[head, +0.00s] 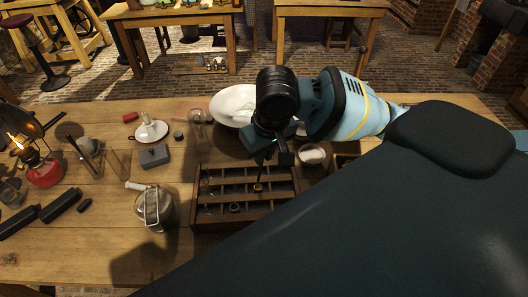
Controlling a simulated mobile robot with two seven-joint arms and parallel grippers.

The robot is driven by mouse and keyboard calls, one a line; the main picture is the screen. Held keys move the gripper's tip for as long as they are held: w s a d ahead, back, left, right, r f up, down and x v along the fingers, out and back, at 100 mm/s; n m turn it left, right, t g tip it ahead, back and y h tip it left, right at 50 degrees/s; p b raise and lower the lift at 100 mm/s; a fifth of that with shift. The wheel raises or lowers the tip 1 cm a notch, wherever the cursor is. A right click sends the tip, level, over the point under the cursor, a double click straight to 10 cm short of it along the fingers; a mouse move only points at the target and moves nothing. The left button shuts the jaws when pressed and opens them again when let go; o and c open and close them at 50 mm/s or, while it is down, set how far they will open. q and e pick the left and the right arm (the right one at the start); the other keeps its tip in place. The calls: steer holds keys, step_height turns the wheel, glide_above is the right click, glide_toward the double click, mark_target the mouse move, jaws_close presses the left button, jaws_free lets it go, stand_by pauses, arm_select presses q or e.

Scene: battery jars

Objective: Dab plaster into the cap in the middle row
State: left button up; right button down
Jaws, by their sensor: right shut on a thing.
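A dark wooden tray (194,212) with rows of compartments stands at the table's front middle. A small brass-coloured cap (258,188) sits in its middle row, toward the right. A dark ring-like piece (235,208) lies in the front row. My right gripper (273,155) is above the tray's back part, shut on a thin dark tool (261,177). The tool points down, its lower end at or just above the brass cap; I cannot tell if they touch. A small bowl of white plaster (312,154) stands right of the gripper. My left gripper is out of view.
A large white basin (228,106) is behind the tray. A glass jar with wire (152,207), a grey box (154,156) and a lit red lamp (44,172) stand left. My right arm hides the front right. Bare table lies at front left.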

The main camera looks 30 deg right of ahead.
steer(key=shift+s+x, duration=0.15)
steer(key=shift+x, duration=0.6)
steer(key=shift+s+x, duration=0.15)
steer(key=shift+x, duration=0.6)
stand_by(2.1)
steer(key=shift+w+v, duration=0.25)
steer(key=shift+v, duration=1)
steer(key=shift+w+v, duration=0.25)
steer(key=shift+v, duration=0.95)
steer(key=shift+w+v, duration=0.25)
steer(key=shift+v, duration=1)
steer(key=shift+r, duration=0.15)
